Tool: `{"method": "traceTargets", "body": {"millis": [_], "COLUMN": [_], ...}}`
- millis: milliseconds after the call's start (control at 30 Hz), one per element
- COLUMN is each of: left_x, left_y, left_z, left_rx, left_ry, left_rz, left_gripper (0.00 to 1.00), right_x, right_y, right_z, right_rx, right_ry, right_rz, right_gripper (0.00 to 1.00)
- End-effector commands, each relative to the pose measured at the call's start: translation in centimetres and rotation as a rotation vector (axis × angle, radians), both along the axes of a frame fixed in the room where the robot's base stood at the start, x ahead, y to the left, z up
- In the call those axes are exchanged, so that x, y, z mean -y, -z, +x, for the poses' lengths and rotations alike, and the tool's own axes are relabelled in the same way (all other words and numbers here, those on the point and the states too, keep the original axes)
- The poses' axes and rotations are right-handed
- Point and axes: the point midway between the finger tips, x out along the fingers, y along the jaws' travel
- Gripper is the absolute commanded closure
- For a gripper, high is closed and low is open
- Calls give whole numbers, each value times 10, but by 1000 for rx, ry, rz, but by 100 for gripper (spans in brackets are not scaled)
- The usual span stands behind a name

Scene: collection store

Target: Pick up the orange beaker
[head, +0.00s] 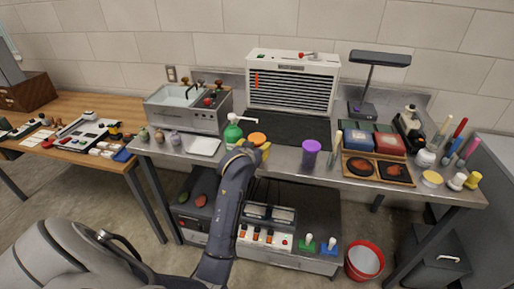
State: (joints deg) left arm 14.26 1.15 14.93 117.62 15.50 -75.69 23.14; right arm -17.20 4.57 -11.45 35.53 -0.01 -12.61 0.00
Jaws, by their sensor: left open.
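The orange beaker (257,138) stands on the metal bench, left of the middle. Its round orange top shows, while its lower part is hidden behind my left gripper. My left gripper (254,147) is at the front of the beaker, with yellow at its fingertips. It is open, and I cannot tell whether it touches the beaker. My right gripper is not in view.
A green bottle (233,131) stands close left of the beaker, and a white tray (203,146) lies further left. A purple beaker (310,153) stands to the right. A dark mat (290,128) lies behind. A red bucket (364,260) is on the floor.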

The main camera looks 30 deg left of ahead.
Motion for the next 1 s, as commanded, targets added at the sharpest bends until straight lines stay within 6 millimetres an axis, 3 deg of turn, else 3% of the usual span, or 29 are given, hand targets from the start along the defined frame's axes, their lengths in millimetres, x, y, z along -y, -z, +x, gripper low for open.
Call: {"method": "traceTargets", "body": {"millis": [400, 767, 1000], "left_x": [-15, -15, -15], "left_y": [19, 21, 21], "left_z": [36, 39, 39], "left_rx": [1, 1, 1], "left_ry": [-1, -1, -1], "left_rz": [2, 2, 2], "left_gripper": [35, 36, 64], "right_x": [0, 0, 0], "right_y": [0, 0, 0], "right_z": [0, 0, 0], "right_rx": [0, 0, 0], "right_ry": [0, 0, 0], "right_rz": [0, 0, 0], "right_gripper": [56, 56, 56]}}
